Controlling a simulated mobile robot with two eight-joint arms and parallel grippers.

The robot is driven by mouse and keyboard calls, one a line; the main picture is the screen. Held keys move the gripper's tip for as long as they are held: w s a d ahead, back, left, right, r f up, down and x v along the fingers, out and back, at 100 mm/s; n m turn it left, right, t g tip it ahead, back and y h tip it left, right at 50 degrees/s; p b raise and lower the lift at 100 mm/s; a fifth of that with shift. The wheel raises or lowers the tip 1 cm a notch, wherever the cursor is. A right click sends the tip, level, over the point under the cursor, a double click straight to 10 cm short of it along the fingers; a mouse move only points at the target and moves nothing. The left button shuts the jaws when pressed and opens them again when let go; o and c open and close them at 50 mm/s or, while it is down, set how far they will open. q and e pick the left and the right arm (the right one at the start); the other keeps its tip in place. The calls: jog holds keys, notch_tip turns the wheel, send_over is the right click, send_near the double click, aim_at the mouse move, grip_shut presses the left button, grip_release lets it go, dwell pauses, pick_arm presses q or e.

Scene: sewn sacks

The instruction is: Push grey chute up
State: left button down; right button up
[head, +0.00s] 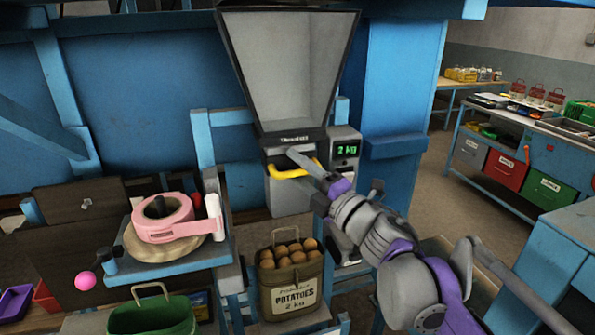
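The grey chute (289,196) sits under the large grey hopper (282,65). A yellow handle (286,173) runs across its front. My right gripper (306,165) is at the right end of this handle, with a finger overlapping it. I cannot tell whether the fingers are closed around the handle or only beside it. Below the chute stands an open sack (290,293) labelled potatoes 2 kg, with several potatoes (290,252) showing at its top. My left gripper is not in view.
A scale display (347,150) reads 2 kg right of the chute. A pink tape dispenser (163,218) stands on a blue stand at left. A green bag (153,317) is at the front left. A bench with coloured bins (505,172) stands far right.

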jog(key=shift+f, duration=0.15)
jog(key=shift+s+d+f, duration=0.15)
jog(key=shift+s+d, duration=0.2)
pick_arm(q)
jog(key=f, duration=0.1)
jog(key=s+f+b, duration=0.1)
jog(key=b, duration=0.1)
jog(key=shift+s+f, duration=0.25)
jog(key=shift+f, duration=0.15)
pick_arm(e)
jog(key=v, duration=0.9)
jog(key=shift+s+d, duration=0.2)
jog(key=shift+s, duration=0.1)
